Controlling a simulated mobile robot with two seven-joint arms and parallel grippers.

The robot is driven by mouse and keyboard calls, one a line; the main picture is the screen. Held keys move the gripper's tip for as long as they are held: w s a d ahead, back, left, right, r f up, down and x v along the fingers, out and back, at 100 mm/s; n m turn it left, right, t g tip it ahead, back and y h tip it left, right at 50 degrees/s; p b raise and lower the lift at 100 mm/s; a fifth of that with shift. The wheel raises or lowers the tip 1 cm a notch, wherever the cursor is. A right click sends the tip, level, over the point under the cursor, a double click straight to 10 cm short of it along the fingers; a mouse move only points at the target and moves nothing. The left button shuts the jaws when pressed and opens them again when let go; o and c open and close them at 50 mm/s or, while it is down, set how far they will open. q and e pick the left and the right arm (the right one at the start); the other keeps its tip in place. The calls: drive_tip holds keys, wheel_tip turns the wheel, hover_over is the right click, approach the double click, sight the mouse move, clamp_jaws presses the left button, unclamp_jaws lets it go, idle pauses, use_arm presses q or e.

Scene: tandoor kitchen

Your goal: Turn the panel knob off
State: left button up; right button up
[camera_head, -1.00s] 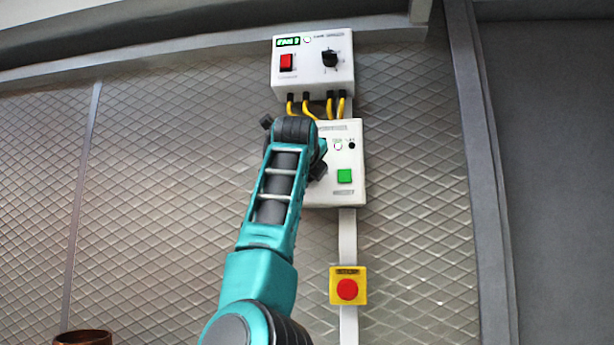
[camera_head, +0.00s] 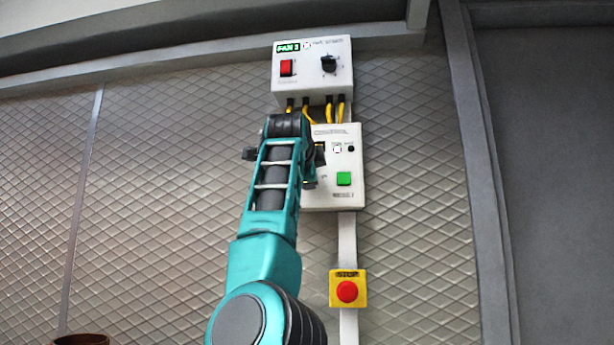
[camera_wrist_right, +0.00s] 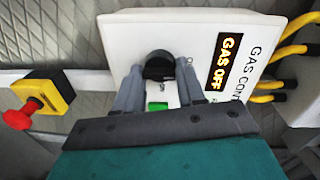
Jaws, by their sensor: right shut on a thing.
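The gas control panel (camera_head: 352,190) is the lower white box on the wall, partly covered by my right arm in the head view. In the right wrist view the same panel (camera_wrist_right: 205,28) has a lit display (camera_wrist_right: 224,62) reading "GAS OFF". Its black round knob (camera_wrist_right: 158,63) sits between the fingers of my right gripper (camera_wrist_right: 157,82), which is shut on it. The knob is hidden behind my arm in the head view. A green button (camera_head: 344,178) is on the panel below and right of my gripper. My left gripper is not in view.
Above is a second white box (camera_head: 312,80) with a red switch (camera_head: 287,67), a black dial (camera_head: 329,63) and a "FAN" display. Yellow cables (camera_head: 341,108) run between the boxes. A yellow box with a red stop button (camera_head: 347,292) is below. Open wall lies left.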

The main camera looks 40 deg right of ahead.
drive_tip(key=shift+s+r+n, duration=0.1)
drive_tip(key=shift+r+n, duration=0.15)
drive_tip(key=shift+n, duration=0.05)
drive_tip(key=o, duration=1)
drive_tip(key=shift+f, duration=0.15)
drive_tip(key=shift+a, duration=0.1)
drive_tip(key=b+v, duration=0.2)
drive_tip(key=v, duration=1)
drive_tip(key=shift+s+a+b, duration=0.2)
drive_tip(key=shift+a+b, duration=0.1)
drive_tip(key=shift+b, duration=0.05)
